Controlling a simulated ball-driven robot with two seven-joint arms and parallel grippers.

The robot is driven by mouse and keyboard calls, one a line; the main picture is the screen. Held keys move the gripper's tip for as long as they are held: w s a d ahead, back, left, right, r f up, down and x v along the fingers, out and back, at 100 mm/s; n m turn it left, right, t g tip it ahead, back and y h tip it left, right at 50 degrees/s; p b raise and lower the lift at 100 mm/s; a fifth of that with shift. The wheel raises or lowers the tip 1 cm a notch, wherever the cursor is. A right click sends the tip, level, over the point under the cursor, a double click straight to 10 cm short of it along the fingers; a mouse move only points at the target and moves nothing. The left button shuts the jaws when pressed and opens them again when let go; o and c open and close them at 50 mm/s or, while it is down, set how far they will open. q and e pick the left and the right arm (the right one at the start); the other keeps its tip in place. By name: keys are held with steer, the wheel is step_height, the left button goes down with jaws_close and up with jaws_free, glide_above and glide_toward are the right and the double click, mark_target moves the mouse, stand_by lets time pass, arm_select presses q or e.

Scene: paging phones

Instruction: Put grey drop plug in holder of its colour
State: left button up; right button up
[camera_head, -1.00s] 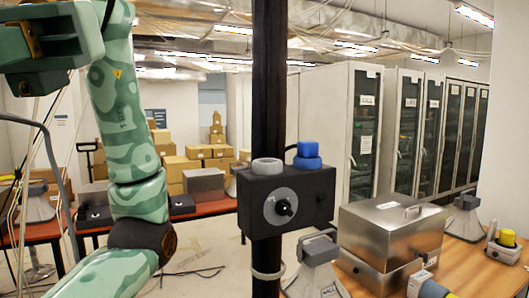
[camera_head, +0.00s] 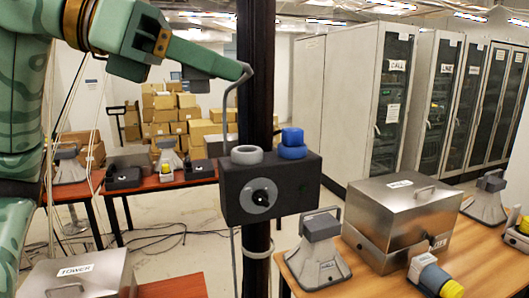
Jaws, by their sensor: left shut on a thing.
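My left gripper (camera_head: 236,69) reaches in from the upper left, in front of the dark pole (camera_head: 256,110). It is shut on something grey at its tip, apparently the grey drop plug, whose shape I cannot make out. The dark box (camera_head: 290,201) on the pole carries an empty-looking grey ring holder (camera_head: 247,155) on top. The gripper is well above this ring. Beside it, a blue plug (camera_head: 292,137) sits on a blue ring holder (camera_head: 292,152). My right gripper is out of view.
A wooden table (camera_head: 355,282) at right bears a steel case (camera_head: 405,215), a grey horn speaker (camera_head: 319,258) and a blue-yellow cylinder (camera_head: 432,277). A metal case (camera_head: 85,275) stands at lower left. Cabinets (camera_head: 370,100) and cardboard boxes (camera_head: 170,110) are behind.

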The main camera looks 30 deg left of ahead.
arm_select(q)
steer(key=w+a+n+y, duration=0.1)
steer(key=w+a, duration=0.1)
steer(key=w, duration=0.1)
steer(key=p, duration=0.1)
glide_above(256, 149)
steer(key=shift+t, duration=0.4)
steer(key=f, duration=0.7)
steer(key=shift+s+d+f, duration=0.15)
steer(key=shift+s+f, duration=0.25)
steer(key=shift+w+f, duration=0.25)
steer(key=shift+f, duration=0.25)
steer(key=f, duration=0.3)
steer(key=shift+w+f, duration=0.15)
steer(key=shift+w, duration=0.05)
steer(key=shift+s+a, duration=0.1)
steer(key=shift+a, duration=0.1)
steer(key=o, duration=1)
steer(key=shift+d, duration=0.1)
